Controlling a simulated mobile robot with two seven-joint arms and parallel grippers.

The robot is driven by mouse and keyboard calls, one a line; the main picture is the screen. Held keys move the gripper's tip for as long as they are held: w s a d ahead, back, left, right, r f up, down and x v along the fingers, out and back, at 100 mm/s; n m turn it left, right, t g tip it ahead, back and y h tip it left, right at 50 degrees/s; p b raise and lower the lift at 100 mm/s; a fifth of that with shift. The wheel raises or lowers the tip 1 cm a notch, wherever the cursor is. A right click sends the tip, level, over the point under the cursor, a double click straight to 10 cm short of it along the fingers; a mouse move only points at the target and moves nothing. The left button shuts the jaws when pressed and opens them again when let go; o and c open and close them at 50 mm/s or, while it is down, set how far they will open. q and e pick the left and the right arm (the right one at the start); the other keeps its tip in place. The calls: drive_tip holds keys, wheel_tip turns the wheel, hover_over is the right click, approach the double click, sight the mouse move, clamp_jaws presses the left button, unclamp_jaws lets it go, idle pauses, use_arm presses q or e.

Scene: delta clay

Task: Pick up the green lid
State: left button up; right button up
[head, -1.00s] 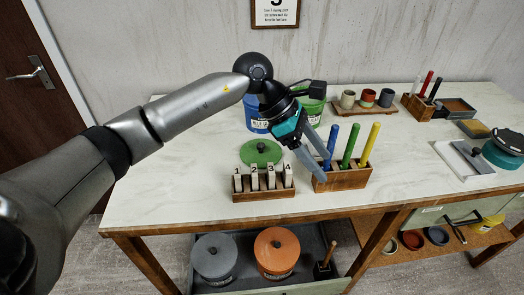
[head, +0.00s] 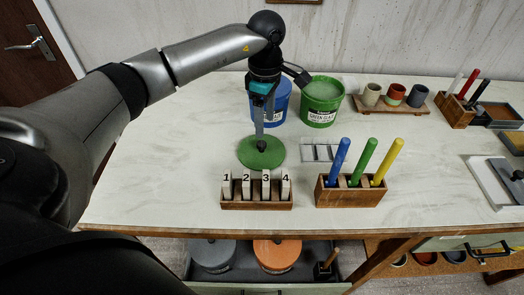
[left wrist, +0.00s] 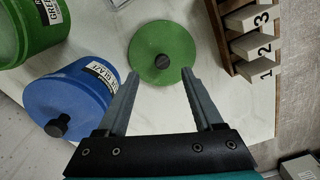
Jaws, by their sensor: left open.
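The green lid (head: 261,153) lies flat on the white table, a round disc with a dark knob in its middle. It also shows in the left wrist view (left wrist: 150,39). My left gripper (head: 262,143) points down above the lid, its fingers in line with the knob in the head view. In the left wrist view the two fingers (left wrist: 160,72) are apart with nothing between them, and the lid and knob lie beyond the tips. Whether the fingertips touch the lid cannot be told. My right gripper does not show.
A blue bucket (head: 271,113) and an open green glaze bucket (head: 321,104) stand behind the lid. A wooden rack with numbered blocks (head: 256,204) stands just in front. A holder with coloured rods (head: 348,196) is to the right. The table's left part is clear.

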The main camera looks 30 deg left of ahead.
sight(262, 143)
use_arm(q)
drive_tip(key=shift+f, duration=1.15)
drive_tip(key=f, duration=0.4)
drive_tip(key=shift+s+a+f, duration=0.2)
drive_tip(key=shift+s+a, duration=0.1)
drive_tip(key=shift+a, duration=0.05)
drive_tip(key=shift+f, duration=0.3)
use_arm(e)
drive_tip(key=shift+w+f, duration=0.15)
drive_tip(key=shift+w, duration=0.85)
use_arm(q)
drive_tip(key=shift+c, duration=0.9)
drive_tip(key=shift+r, duration=0.1)
clamp_jaws()
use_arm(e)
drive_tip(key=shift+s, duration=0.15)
